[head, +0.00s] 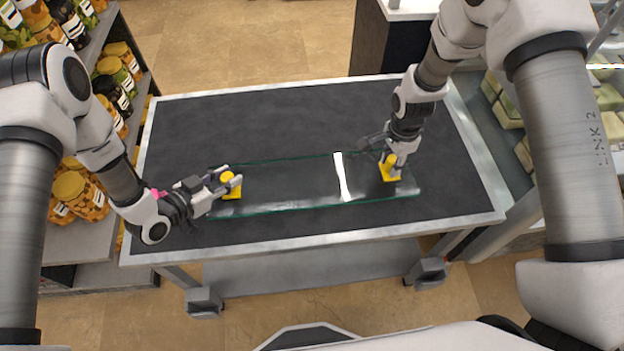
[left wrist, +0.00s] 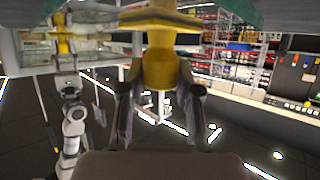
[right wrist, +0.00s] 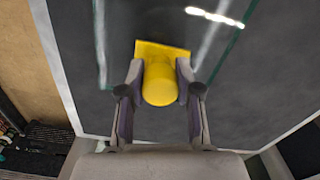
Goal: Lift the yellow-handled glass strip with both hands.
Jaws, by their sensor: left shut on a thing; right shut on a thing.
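The clear glass strip (head: 290,186) with green edges spans the dark table top, roughly level; I cannot tell whether it touches the table. It has a yellow handle near each end. My left gripper (head: 226,184) is shut on the left yellow handle (head: 228,192). In the left wrist view that handle (left wrist: 160,68) sits between the fingers. My right gripper (head: 390,163) is shut on the right yellow handle (head: 388,174), coming from above. In the right wrist view this handle (right wrist: 161,82) is between both fingertips, its square base flat on the glass.
The table (head: 240,118) has a light rim and is otherwise clear. Shelves of jars (head: 100,85) stand at the left. A case with pale blocks (head: 505,110) stands close at the right. A dark cabinet (head: 370,45) is behind the table.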

